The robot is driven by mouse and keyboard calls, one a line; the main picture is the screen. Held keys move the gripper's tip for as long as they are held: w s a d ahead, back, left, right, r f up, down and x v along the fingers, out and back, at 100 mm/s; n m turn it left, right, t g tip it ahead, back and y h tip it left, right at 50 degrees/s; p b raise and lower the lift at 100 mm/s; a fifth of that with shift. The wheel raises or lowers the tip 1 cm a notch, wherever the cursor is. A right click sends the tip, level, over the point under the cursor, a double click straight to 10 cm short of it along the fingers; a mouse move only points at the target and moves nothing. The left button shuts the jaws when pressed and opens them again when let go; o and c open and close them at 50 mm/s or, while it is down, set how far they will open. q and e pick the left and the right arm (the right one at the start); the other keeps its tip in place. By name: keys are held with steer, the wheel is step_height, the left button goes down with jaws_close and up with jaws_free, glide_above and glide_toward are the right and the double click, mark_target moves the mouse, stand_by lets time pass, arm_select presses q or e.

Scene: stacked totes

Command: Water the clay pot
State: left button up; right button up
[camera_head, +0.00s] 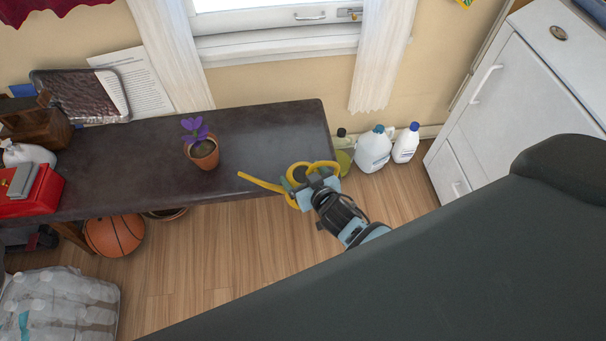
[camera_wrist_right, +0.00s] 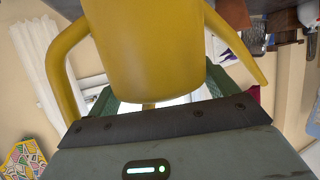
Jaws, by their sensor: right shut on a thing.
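The clay pot (camera_head: 204,155) stands upright on the dark table, with a purple plant (camera_head: 194,130) in it. A yellow watering can (camera_head: 322,166) is at the table's right front corner in the head view, its spout reaching left toward the pot but well apart from it. My right gripper (camera_head: 308,187) is shut on the can. In the right wrist view the can's yellow body (camera_wrist_right: 145,50) fills the upper middle and hides most of the jaws. The pot also shows partly at the upper right there (camera_wrist_right: 234,13). My left gripper is not in view.
The dark table (camera_head: 262,135) is clear between pot and can. A red box (camera_head: 40,193) and a foil tray (camera_head: 80,97) are at its left. Bottles (camera_head: 374,150) stand on the floor right of the table. A basketball (camera_head: 114,235) and bottled water (camera_head: 58,305) are lower left.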

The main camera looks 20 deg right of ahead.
steer(key=shift+w+r, duration=0.1)
steer(key=shift+r, duration=0.1)
steer(key=c, duration=0.7)
steer(key=shift+r, duration=0.15)
steer(key=shift+c, duration=0.4)
steer(key=shift+m+h, duration=0.5)
steer(key=shift+h, duration=0.2)
steer(key=r, duration=0.3)
steer(key=d+r, duration=0.1)
steer(key=r, duration=0.2)
steer(key=w+d+r, duration=0.1)
steer(key=r, duration=0.2)
steer(key=s+r, duration=0.3)
steer(key=r, duration=0.4)
steer(key=s+r, duration=0.3)
steer(key=r, duration=0.3)
steer(key=s+r, duration=0.4)
steer(key=r, duration=0.3)
steer(key=shift+s+d+r, duration=0.1)
steer(key=shift+d+r, duration=0.2)
steer(key=shift+d, duration=0.05)
steer(key=shift+d, duration=0.15)
